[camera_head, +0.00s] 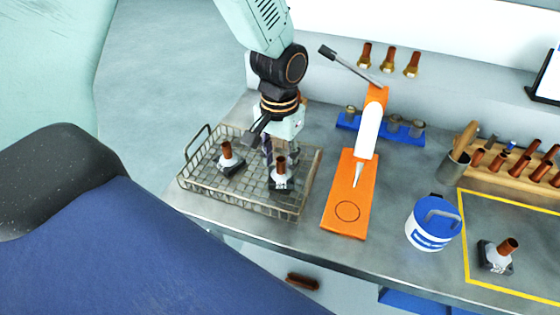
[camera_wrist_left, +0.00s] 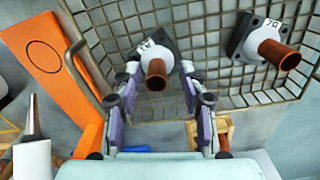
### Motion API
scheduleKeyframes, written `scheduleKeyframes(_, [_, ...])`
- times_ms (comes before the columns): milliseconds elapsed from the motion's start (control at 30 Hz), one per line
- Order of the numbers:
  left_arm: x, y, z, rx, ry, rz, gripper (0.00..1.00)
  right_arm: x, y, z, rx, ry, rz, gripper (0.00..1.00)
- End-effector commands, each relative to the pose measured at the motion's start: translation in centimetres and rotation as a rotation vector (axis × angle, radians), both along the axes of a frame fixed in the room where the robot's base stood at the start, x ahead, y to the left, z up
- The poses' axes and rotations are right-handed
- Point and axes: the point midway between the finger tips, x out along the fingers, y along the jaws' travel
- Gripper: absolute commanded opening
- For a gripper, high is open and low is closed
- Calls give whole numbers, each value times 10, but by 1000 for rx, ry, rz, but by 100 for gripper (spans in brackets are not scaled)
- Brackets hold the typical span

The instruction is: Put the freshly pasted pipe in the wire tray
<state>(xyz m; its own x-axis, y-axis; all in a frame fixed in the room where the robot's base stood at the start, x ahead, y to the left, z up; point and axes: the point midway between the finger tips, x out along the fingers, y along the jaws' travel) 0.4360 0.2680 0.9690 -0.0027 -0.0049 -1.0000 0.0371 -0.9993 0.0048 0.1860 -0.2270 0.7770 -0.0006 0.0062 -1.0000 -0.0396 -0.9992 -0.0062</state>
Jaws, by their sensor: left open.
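The wire tray (camera_head: 245,199) stands at the left end of the bench and holds two brown pipes, each upright on a dark base with a whitish collar. One pipe (camera_head: 280,165) is at the tray's right side; it also shows in the left wrist view (camera_wrist_left: 156,75). The other pipe (camera_head: 226,150) is further left, seen at the upper right of the wrist view (camera_wrist_left: 278,54). My left gripper (camera_head: 280,152) is open above the tray, its fingers on either side of the right pipe, with gaps visible. A third pipe (camera_head: 507,246) on a similar base stands inside the yellow outline.
An orange press (camera_head: 342,215) with a white upright and lever stands just right of the tray. A white tub (camera_head: 430,238) with a blue lid is further right. A wooden rack (camera_head: 505,170) holds several pipes. Brass-ended pipes (camera_head: 389,60) line the back ledge.

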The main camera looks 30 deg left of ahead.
Motion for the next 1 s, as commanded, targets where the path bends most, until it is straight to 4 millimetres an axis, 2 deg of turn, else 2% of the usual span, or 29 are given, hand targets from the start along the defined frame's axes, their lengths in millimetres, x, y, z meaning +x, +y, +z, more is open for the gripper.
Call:
scheduleKeyframes(300, [1, 0, 68, -1, -7, 0, 42, 0, 0, 10, 0, 0, 0, 40])
scheduleKeyframes(500, [1, 0, 99, -1, -4, 0, 42, 0, 0, 13, 0, 0, 0, 40])
scheduleKeyframes(700, [0, 1, 112, 0, -1, 0, 42, 0, 0, 14, 0, 0, 0, 40])
scheduleKeyframes(1000, [1, 1, 113, 0, -1, 0, 42, 0, 0, 14, 0, 0, 0, 40])
